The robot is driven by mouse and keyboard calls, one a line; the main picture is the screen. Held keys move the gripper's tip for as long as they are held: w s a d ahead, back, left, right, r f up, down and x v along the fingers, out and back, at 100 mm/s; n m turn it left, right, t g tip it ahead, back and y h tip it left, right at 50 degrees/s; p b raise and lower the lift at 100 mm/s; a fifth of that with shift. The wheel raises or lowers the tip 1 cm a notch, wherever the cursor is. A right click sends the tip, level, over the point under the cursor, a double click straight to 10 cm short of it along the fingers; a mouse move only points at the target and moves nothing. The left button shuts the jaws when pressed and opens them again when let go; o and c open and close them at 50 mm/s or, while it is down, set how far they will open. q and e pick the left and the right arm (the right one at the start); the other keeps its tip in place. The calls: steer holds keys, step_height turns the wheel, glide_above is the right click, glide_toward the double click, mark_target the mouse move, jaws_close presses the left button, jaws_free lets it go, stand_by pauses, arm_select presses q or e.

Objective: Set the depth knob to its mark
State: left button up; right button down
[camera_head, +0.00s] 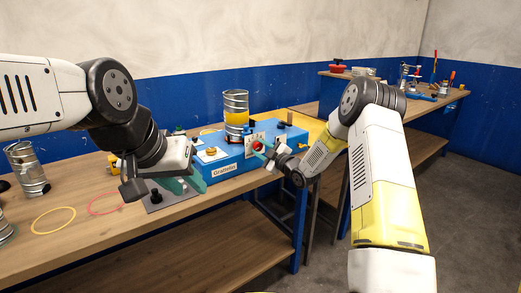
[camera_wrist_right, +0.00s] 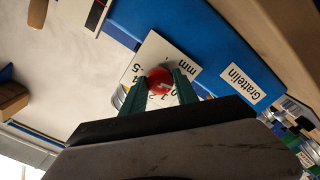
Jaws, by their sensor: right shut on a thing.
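The depth knob is red and sits on a white dial plate with numbers and "mm" on the blue machine (camera_head: 232,165). In the right wrist view the knob (camera_wrist_right: 160,80) lies between my green fingers, in front of the white dial plate (camera_wrist_right: 150,50). My right gripper (camera_head: 263,148) is at the machine's front face; in the wrist view its fingers (camera_wrist_right: 162,88) are shut on the knob. Part of the scale is hidden by the knob and fingers, and I cannot read where the knob points. My left gripper (camera_head: 184,183) hangs over the bench left of the machine; its fingers are partly hidden and its opening is unclear.
A spiral duct with a yellow band (camera_head: 236,113) stands on the machine. A metal duct (camera_head: 27,167), a yellow ring (camera_head: 53,220) and a red ring (camera_head: 104,204) are on the wooden bench at left. A second bench (camera_head: 420,103) with tools stands at back right.

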steer(key=m, duration=0.5)
steer(key=shift+d+f+m, duration=0.1)
steer(key=shift+f+m, duration=0.05)
steer(key=shift+m, duration=0.15)
steer(key=m, duration=0.5)
steer(key=shift+m, duration=0.4)
steer(key=c, duration=0.9)
jaws_free()
steer(key=shift+c, duration=0.2)
steer(key=shift+s, duration=0.1)
steer(key=v, duration=0.7)
steer(key=shift+s+d, duration=0.2)
steer(key=shift+s, duration=0.05)
